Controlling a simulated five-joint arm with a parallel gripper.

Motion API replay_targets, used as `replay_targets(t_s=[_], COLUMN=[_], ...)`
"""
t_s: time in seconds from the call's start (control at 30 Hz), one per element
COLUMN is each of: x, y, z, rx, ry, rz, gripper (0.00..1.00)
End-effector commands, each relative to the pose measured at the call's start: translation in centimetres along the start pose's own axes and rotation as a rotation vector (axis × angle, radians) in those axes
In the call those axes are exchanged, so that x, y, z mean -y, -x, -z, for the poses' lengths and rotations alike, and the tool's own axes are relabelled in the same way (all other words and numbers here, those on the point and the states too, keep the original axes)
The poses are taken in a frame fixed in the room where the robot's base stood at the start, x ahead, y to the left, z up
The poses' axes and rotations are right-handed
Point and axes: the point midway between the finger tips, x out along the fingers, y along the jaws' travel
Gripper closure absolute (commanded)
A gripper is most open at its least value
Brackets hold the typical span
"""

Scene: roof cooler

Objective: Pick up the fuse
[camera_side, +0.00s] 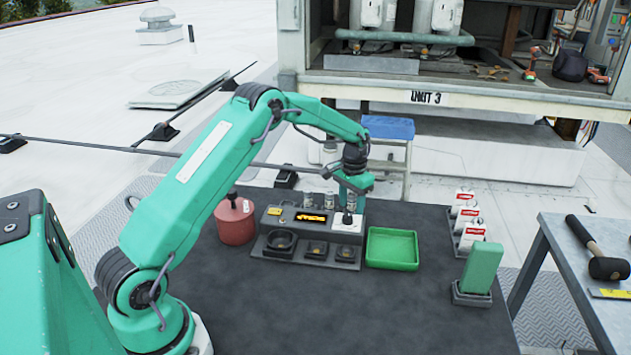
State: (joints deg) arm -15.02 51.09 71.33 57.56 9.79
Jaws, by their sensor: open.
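My gripper (348,217) points down over the white right-hand part (347,224) of a small panel unit on the dark work table. It is open. A small dark upright piece shows between or just behind the fingers; I cannot tell if it is the fuse. Several small grey cylinders (310,201) stand at the back of the panel, just left of my gripper, and one of them may be the fuse. My gripper and wrist partly hide this spot.
A black tray with sockets (262,252) lies in front of the panel. A red canister (235,222) stands left and an empty green tray (392,261) right. White bottles (471,235) and an upright green block (482,268) stand farther right. The table's front is clear.

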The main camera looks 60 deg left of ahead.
Motion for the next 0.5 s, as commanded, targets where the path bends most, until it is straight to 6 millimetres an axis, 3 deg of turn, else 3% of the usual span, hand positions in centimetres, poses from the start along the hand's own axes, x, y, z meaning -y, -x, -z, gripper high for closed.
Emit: replay_targets(t_s=[0.43,0.5], x=[0.01,0.01], y=[0.0,0.0], z=[-0.01,-0.01], rx=[0.0,0.0], ry=[0.0,0.0], rz=[0.0,0.0], gripper=[0.51,0.63])
